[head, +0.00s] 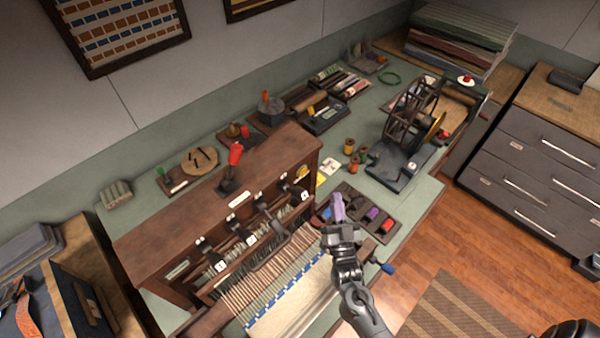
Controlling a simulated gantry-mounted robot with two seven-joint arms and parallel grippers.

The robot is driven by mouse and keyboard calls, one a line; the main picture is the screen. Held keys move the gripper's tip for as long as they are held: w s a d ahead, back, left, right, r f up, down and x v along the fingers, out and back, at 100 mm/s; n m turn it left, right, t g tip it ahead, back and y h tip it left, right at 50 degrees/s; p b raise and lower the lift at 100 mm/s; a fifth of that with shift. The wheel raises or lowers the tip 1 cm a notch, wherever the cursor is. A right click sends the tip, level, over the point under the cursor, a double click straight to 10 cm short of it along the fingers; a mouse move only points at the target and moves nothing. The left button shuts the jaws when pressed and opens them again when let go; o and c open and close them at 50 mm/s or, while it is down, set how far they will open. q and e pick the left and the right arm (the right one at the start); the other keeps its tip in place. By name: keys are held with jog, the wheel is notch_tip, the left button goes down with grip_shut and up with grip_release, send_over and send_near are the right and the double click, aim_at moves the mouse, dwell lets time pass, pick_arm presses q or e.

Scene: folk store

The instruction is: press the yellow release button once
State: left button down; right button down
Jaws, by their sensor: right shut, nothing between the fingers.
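I cannot clearly single out the yellow release button in the head view. My right gripper (338,200) points away from me over the front right of the wooden loom (215,195), beside the dark spool tray (383,236). Its pale purple fingers are together and empty. It hides part of the tray and loom. My left gripper is not in view.
A red-topped lever (235,154) stands up from the loom. A dark winding wheel (410,108) stands at the right of the green table (425,190). A grey drawer cabinet (530,165) is at the right.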

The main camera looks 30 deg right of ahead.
aim_at(303, 172)
jog(key=shift+r, duration=0.15)
jog(key=shift+w, duration=0.1)
jog(key=w+a+b, duration=0.1)
jog(key=w+b, duration=0.2)
jog(key=w, duration=0.5)
jog(key=shift+w+a+b, duration=0.3)
jog(key=shift+a+b, duration=0.05)
jog(key=shift+b, duration=0.05)
dwell(0.5)
dwell(0.6)
dwell(0.8)
